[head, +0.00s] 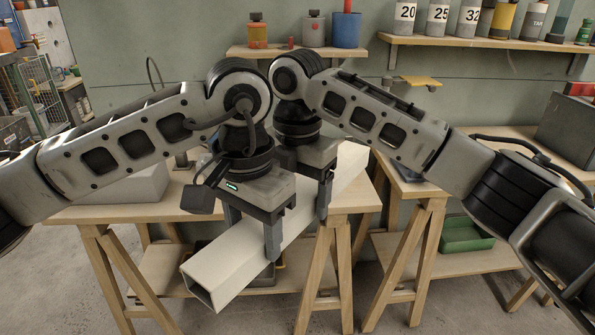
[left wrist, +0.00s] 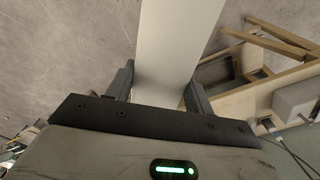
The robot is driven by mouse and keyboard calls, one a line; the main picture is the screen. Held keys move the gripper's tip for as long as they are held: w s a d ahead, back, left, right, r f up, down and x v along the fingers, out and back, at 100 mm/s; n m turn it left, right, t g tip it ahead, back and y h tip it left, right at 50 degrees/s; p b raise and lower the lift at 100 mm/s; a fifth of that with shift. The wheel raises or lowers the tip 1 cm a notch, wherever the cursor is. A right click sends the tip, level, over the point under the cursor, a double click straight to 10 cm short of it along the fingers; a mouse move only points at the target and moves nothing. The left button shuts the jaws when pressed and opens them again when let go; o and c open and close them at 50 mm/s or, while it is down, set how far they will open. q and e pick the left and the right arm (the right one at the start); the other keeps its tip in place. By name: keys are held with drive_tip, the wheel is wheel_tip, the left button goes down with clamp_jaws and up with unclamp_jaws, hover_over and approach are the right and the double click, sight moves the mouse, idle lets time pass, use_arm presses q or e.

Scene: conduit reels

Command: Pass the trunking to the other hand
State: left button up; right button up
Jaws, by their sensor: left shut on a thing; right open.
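The trunking (head: 237,266) is a long white square tube with an open hollow near end. It slants from the lower left up to the back right, over the wooden bench's front edge. My left gripper (head: 252,243) is shut on it from above, near its front half. In the left wrist view the trunking (left wrist: 176,45) runs away between the two fingers of that gripper (left wrist: 160,88). My right gripper (head: 322,198) is open, farther back along the tube. One finger hangs at the tube's right side; its other finger is hidden behind my left gripper.
The wooden bench (head: 100,213) on trestles stands below, with a grey block (head: 130,187) at its left. A second bench (head: 440,187) is at right, with a green tray (head: 465,235) below. Wall shelves (head: 480,43) hold bottles and numbered containers.

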drive_tip(key=shift+f, duration=0.35)
drive_tip(key=c, duration=1.3)
use_arm(q)
drive_tip(key=o, duration=1.4)
drive_tip(key=shift+c, duration=0.2)
use_arm(e)
drive_tip(key=shift+r, duration=0.1)
